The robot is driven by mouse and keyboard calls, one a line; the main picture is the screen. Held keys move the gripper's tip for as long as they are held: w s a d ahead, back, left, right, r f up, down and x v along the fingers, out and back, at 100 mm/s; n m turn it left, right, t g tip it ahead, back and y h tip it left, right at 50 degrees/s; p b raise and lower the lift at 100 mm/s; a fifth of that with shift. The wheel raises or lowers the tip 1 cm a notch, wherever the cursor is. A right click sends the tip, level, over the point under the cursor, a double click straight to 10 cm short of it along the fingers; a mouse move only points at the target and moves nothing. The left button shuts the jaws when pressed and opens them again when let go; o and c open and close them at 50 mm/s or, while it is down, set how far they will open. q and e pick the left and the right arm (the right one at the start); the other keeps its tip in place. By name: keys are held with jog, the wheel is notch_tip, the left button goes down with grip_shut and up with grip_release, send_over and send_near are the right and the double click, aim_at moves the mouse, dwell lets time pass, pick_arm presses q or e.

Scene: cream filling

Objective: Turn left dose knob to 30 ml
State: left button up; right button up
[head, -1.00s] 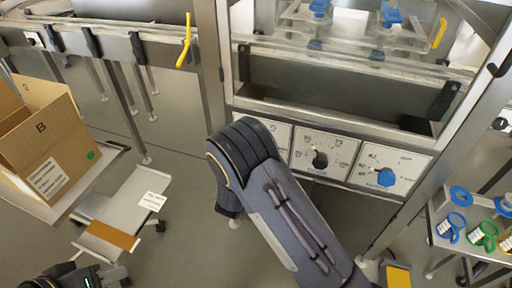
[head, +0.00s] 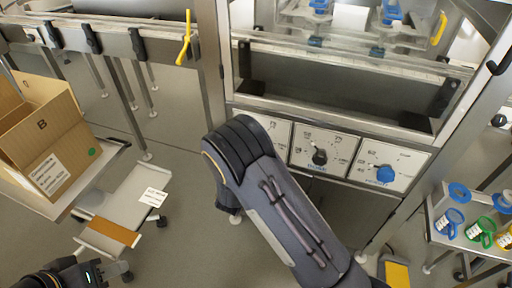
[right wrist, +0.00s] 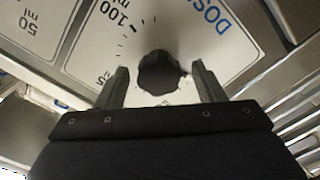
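The dose panels line the front of the machine. The middle panel has a black knob (head: 319,157) and the right panel has a blue knob (head: 385,174). My right forearm covers most of the left panel (head: 277,129) in the head view, hiding its knob and my right gripper. In the right wrist view, a dark knob (right wrist: 160,73) sits between the fingers of my right gripper (right wrist: 160,84). The fingers are open, one on each side, with visible gaps. Blue "DOSE" lettering and a 100 ml mark show beside it; its pointer is unclear. My left gripper (head: 62,276) is partly cut off at bottom left.
An open cardboard box (head: 45,140) stands at the left above a low grey cart (head: 125,205). At the right, a rack (head: 440,238) holds blue and green ring-handled items. Grey floor lies open in front.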

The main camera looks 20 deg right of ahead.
jog(key=v, duration=0.7)
jog(key=shift+s+a, duration=0.25)
jog(key=shift+s, duration=0.1)
